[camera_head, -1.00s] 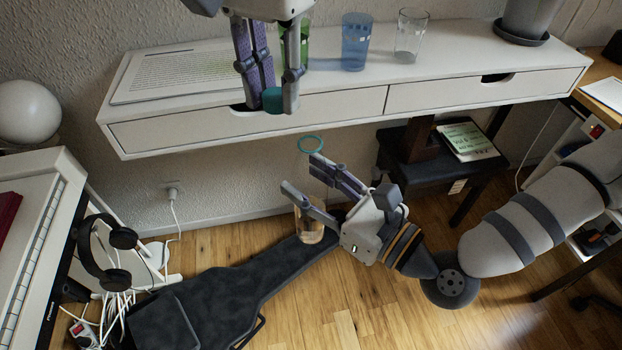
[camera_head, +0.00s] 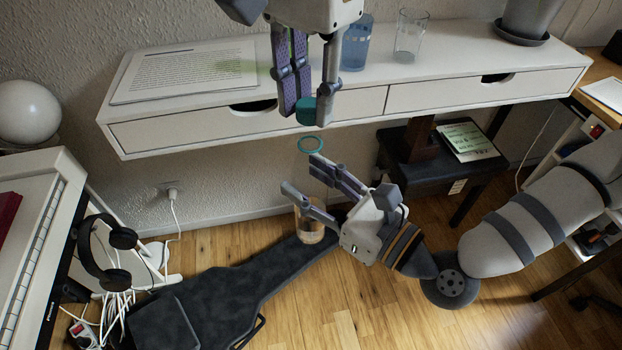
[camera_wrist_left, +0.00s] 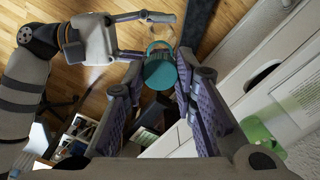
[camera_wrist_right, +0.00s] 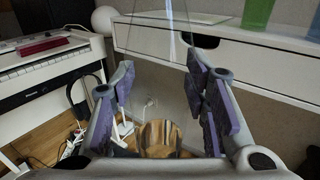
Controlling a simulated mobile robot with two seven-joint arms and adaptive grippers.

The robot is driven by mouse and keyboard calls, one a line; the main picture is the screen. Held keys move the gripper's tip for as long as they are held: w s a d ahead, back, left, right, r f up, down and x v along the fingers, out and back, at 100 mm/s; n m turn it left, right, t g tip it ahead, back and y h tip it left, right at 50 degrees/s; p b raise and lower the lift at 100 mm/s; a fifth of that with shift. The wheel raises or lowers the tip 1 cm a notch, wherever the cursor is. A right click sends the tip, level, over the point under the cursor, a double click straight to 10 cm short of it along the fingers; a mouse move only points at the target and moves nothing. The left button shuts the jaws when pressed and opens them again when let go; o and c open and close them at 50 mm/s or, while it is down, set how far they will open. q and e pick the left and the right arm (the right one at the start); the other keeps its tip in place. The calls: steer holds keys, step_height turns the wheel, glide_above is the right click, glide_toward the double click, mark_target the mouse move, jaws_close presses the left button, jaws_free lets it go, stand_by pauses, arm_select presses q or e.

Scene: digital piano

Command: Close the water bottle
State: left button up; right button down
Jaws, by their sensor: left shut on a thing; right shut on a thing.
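The water bottle (camera_head: 310,230) is clear, with a teal ring (camera_head: 311,144) at its open top and an amber-tinted lower part. My right gripper (camera_head: 300,174) is shut on it and holds it roughly upright; the see-through body also shows in the right wrist view (camera_wrist_right: 158,134). My left gripper (camera_head: 307,106) is shut on the teal cap (camera_head: 305,112). The cap is above the bottle's ring, apart from it and slightly left in the head view. In the left wrist view the cap (camera_wrist_left: 160,74) partly overlaps the ring.
The white drawer shelf (camera_head: 250,136) is close behind both grippers. A blue glass (camera_head: 356,45), a clear glass (camera_head: 410,35) and a plant pot (camera_head: 526,18) stand on it. A green glass (camera_wrist_right: 257,13) shows in the right wrist view. A dark case (camera_head: 235,290) lies on the floor below.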

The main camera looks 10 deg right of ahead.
arm_select(q)
steer(key=shift+f, duration=0.3)
stand_by(0.6)
steer(key=shift+f, duration=0.9)
steer(key=shift+f, duration=0.55)
